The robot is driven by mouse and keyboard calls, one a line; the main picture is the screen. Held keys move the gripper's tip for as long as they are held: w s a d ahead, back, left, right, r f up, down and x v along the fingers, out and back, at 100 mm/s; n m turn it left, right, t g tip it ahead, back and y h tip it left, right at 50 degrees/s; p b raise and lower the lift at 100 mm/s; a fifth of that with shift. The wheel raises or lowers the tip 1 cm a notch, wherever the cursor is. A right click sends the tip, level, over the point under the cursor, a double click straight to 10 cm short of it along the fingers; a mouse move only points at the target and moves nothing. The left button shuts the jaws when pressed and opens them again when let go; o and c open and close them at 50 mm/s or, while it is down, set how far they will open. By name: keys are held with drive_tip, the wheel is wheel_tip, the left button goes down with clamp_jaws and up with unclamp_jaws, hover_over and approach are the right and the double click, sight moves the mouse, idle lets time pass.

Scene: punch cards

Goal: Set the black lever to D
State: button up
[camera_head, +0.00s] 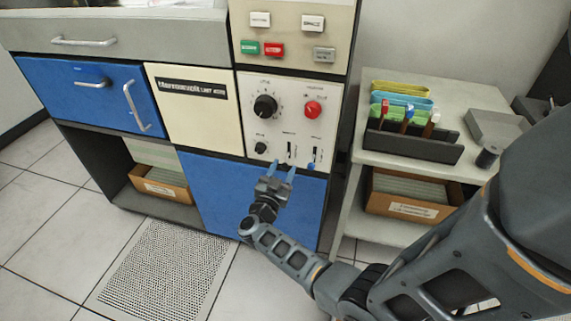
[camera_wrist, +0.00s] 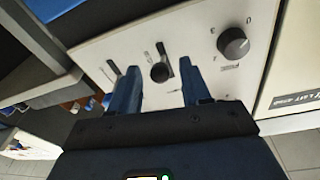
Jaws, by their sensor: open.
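The black lever (camera_wrist: 160,72) has a round black knob and shows between my two fingers in the wrist view. Its dark slot shows just above the knob in that picture. In the head view the slot (camera_head: 289,149) is low on the white control panel (camera_head: 288,92), and my fingertips partly hide the knob. My gripper (camera_head: 281,168) is open, with one blue finger on each side of the lever; it also shows in the wrist view (camera_wrist: 161,78). I see a gap between the knob and each finger. The letters by the slot are too small to read.
A black dial (camera_wrist: 232,42) is close beside the right finger in the wrist view. A blue lever (camera_head: 311,164) is right of the black one in the head view. A red button (camera_head: 313,109) and a large black dial (camera_head: 265,106) are higher up. A side table (camera_head: 480,92) stands right.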

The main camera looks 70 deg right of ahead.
sight(284, 168)
drive_tip(key=shift+a+f, duration=0.15)
drive_tip(key=shift+a, duration=1.05)
drive_tip(key=shift+a+f, duration=0.1)
drive_tip(key=shift+a, duration=1.05)
drive_tip(key=s+a+r+n+t+y, duration=0.4)
drive_tip(key=s+a+r+n+y, duration=0.2)
drive_tip(key=a, duration=0.4)
drive_tip(key=s+a+r+n+t+y, duration=0.5)
drive_tip(key=s+a+r+n+y, duration=0.1)
drive_tip(key=a, duration=0.5)
drive_tip(key=s+a+r+n+t+y, duration=0.5)
drive_tip(key=s+a+r+n+y, duration=0.2)
drive_tip(key=s+a, duration=0.3)
drive_tip(key=shift+a+r+n, duration=0.4)
drive_tip(key=shift+a+r, duration=0.35)
drive_tip(key=shift+r, duration=0.15)
drive_tip(key=shift+s, duration=0.1)
